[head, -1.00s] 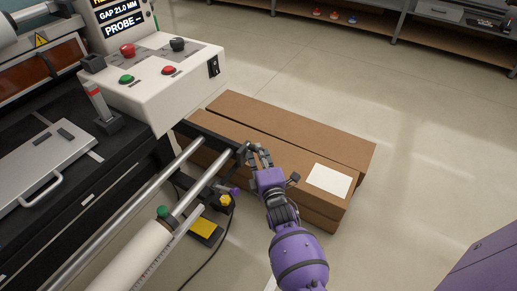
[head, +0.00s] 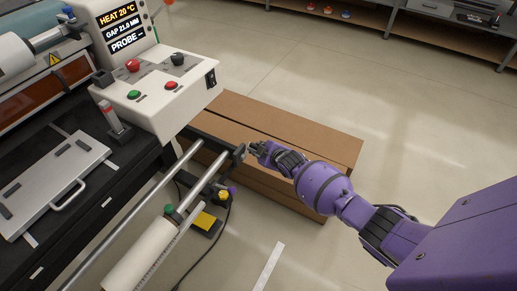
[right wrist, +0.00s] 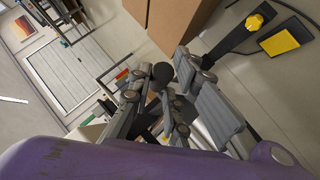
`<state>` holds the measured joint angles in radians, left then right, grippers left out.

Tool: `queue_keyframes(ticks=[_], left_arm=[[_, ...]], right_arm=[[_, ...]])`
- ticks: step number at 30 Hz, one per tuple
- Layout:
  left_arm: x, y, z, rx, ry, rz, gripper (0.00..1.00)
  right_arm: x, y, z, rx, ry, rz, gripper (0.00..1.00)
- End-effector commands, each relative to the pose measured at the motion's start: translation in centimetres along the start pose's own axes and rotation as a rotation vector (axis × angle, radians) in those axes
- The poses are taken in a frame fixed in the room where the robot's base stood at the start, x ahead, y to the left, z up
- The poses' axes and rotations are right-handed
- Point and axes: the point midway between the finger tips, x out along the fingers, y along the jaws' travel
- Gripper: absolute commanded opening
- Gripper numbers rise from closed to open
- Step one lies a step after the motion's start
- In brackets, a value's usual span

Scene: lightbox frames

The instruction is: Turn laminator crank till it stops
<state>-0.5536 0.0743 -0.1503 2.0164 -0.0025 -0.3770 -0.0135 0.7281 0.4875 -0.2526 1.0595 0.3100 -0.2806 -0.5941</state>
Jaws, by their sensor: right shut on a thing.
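The laminator (head: 165,105) stands at the left of the head view, with a white control box and rollers. Its crank (head: 240,153) is a dark piece at the end of the front bars. My right gripper (head: 256,149) is at this crank and shut on it. In the right wrist view, the crank's round black knob (right wrist: 162,72) shows between the fingers of my right gripper (right wrist: 172,88). The fingers hide most of the crank. The laminator's screen (head: 121,28) reads HEAT 20 °C, a GAP of about 21 MM and PROBE with dashes. My left gripper is not in view.
A long cardboard box (head: 290,130) lies on the floor right behind my right gripper. A yellow and black pedal (head: 206,222) with a cable lies below the bars. A white roll (head: 140,255) hangs at the front. Floor at the right is open.

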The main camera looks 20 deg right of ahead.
Motion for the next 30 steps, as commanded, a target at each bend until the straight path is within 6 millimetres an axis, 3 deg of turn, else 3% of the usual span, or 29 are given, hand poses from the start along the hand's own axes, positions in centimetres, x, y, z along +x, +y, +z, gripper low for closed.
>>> queue_keyframes(ticks=[1, 26, 27, 30], left_arm=[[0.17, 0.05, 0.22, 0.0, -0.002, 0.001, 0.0], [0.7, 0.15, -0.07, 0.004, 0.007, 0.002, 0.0], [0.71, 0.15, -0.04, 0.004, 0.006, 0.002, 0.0], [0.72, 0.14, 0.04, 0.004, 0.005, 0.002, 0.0]], right_arm=[[0.22, 1.26, -0.44, 0.011, 0.013, -0.001, 0.0], [0.76, 1.55, 0.12, 0.11, 0.012, -0.09, 0.0], [0.76, 1.56, 0.13, 0.109, 0.012, -0.09, 0.18], [0.76, 1.53, 0.11, 0.109, 0.012, -0.091, 0.3]])
